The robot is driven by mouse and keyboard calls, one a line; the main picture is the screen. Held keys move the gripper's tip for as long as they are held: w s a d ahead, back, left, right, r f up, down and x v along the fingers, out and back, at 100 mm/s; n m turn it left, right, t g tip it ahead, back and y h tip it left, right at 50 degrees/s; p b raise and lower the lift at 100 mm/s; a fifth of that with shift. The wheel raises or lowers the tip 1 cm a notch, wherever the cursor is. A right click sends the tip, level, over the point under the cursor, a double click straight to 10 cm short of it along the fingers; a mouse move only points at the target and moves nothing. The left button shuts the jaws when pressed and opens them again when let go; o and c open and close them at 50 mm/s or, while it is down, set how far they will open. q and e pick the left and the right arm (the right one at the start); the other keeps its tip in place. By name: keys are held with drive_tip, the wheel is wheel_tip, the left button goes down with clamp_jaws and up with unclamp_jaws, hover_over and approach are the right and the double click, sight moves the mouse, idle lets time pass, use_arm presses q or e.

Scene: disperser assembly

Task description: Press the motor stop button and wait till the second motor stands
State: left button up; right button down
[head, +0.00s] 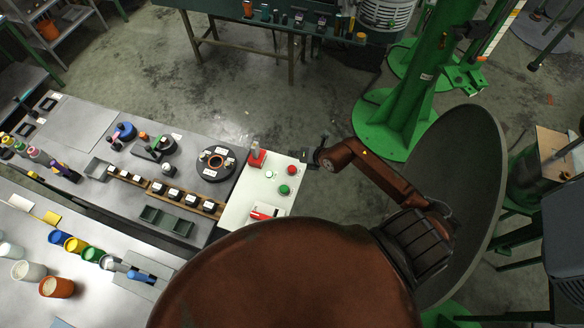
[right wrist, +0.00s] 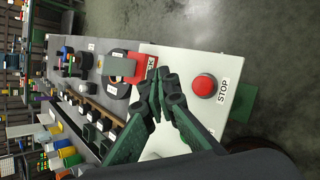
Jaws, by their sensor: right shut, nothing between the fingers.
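The red stop button (head: 291,169) sits on the white control panel (head: 236,213) at the right end of the bench. In the right wrist view the red button (right wrist: 204,86) is beside a label reading STOP (right wrist: 223,91), and its cap is unobstructed. My right gripper (head: 309,158) is at the panel's right edge, close to the button. In its wrist view the right gripper (right wrist: 162,78) is shut and empty, with its fingertips left of the button and apart from it in the picture. A grey ribbed motor housing (head: 387,13) shows at the top; I cannot tell whether it turns. My left gripper is not in view.
A green button (head: 283,189), a red block (head: 257,157) and a red switch (head: 264,212) are also on the panel. A round dark holder (head: 216,176) stands left of it. A green column (head: 420,75) rises behind my right arm. Bare floor lies beyond the panel.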

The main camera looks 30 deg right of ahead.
sight(291, 168)
wheel_tip(291, 168, down, 8)
drive_tip(key=b, duration=0.6)
drive_tip(key=shift+s+a+b, duration=0.1)
drive_tip(key=shift+b, duration=0.3)
drive_tip(key=shift+f, duration=0.35)
idle(0.6)
drive_tip(key=shift+f+b, duration=0.35)
drive_tip(key=shift+f, duration=0.05)
drive_tip(key=shift+s+f+b, duration=0.1)
drive_tip(key=shift+f+b, duration=0.45)
drive_tip(key=shift+f, duration=0.4)
idle(0.8)
idle(0.4)
drive_tip(key=shift+r+p, duration=1.2)
drive_tip(key=shift+r, duration=0.15)
